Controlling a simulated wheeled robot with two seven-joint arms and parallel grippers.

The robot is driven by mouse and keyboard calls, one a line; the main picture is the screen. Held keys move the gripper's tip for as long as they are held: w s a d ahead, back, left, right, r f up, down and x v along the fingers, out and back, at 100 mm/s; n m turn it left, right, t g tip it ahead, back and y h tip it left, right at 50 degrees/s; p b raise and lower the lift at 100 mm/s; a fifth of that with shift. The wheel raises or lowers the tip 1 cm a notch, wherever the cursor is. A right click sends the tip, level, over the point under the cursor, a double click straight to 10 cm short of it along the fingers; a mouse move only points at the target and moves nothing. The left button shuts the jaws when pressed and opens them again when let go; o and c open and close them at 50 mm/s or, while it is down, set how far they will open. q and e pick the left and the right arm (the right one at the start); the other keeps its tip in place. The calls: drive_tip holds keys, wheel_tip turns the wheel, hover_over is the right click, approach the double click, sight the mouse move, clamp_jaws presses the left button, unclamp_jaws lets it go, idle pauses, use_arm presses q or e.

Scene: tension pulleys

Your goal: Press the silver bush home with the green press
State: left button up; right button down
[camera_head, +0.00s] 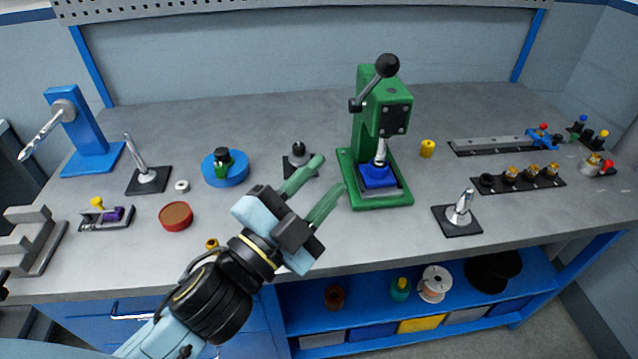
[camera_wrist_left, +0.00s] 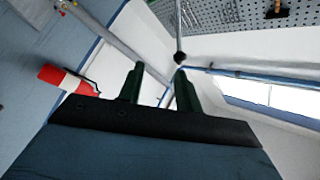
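The green press (camera_head: 368,90) stands at the middle back of the bench. Its lever with a black ball (camera_head: 387,66) points up. A blue block (camera_head: 378,178) sits on the press base, under the silver ram. A silver piece (camera_head: 380,160) shows between the ram and the block; I cannot tell whether it is the silver bush or the ram's end. My left gripper (camera_head: 331,174) is open and empty, in front of the press and left of its base. Its two green fingers also show apart in the left wrist view (camera_wrist_left: 159,75). My right gripper is not in view.
A black stand (camera_head: 299,164) is close behind my left gripper. A blue round holder (camera_head: 224,180) and a red-brown disc (camera_head: 176,216) lie left. A yellow piece (camera_head: 427,148) and a silver-post stand (camera_head: 458,216) are right of the press. The bench between press and right racks is mostly clear.

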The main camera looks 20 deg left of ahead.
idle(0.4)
use_arm(q)
drive_tip(key=shift+s+a, duration=0.1)
drive_tip(key=p+v, duration=0.2)
drive_tip(key=v, duration=1.1)
drive_tip(key=shift+p, duration=0.4)
drive_tip(key=shift+f, duration=0.15)
